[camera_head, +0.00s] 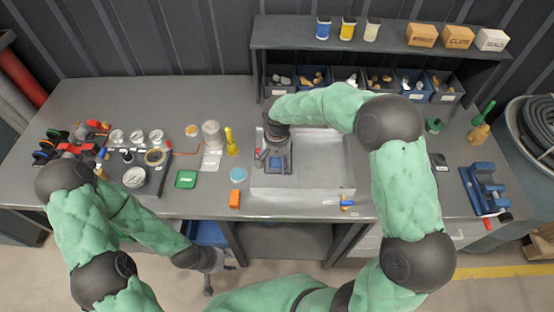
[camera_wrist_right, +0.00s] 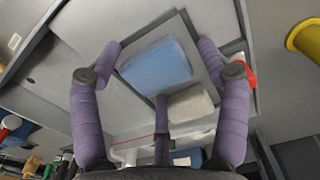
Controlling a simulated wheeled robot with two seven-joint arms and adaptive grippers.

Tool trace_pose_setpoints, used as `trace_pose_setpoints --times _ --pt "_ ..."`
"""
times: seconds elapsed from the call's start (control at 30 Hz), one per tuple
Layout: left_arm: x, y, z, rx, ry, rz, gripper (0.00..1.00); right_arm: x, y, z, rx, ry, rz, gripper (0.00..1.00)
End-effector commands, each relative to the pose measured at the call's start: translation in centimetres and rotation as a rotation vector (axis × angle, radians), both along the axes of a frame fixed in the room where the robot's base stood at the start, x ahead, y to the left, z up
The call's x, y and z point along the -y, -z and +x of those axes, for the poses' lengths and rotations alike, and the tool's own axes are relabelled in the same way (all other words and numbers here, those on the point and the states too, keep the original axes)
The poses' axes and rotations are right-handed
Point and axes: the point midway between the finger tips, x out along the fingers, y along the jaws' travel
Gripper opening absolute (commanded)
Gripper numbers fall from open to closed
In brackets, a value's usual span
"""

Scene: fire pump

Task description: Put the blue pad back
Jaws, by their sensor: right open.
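The blue pad (camera_wrist_right: 155,66) lies flat on a grey surface in the right wrist view, between the spread fingers. A pale grey-white block (camera_wrist_right: 190,104) lies close beside it. My right gripper (camera_head: 276,161) points down into the left part of the grey tray (camera_head: 325,179). It is open, and its purple fingers (camera_wrist_right: 162,75) stand either side of the blue pad, apparently not closed on it. In the head view the gripper hides most of that spot. My left gripper (camera_head: 222,264) hangs low in front of the bench, away from the tray; its jaws are too unclear to judge.
Left of the tray stand a yellow bottle (camera_head: 232,143), a blue disc (camera_head: 238,174), an orange block (camera_head: 235,199) and a green box (camera_head: 186,179). A screwdriver (camera_head: 347,203) lies by the front edge. A shelf with bins (camera_head: 408,86) runs behind. The tray's right half is clear.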

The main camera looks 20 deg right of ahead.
Motion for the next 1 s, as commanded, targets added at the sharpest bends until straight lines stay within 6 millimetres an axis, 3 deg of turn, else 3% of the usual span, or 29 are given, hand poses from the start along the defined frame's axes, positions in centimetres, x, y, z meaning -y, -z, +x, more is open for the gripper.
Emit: trace_pose_setpoints --times 0.17,0.6,0.8,1.0 --pt "0.0 -0.5 0.0 0.000 0.000 0.000 0.40 0.0 -1.7 0.1 0.003 0.001 0.000 0.76" --pt "0.0 -1.8 0.0 0.000 0.000 0.000 0.40 0.0 -10.1 0.1 0.003 -0.001 0.000 0.76" --pt "0.0 -2.1 0.0 0.000 0.000 0.000 0.40 0.0 -12.0 0.0 0.001 0.001 0.001 0.76" --pt "0.0 -2.1 0.0 0.000 0.000 0.000 0.40 0.0 -12.4 0.0 0.000 0.000 0.000 0.76"
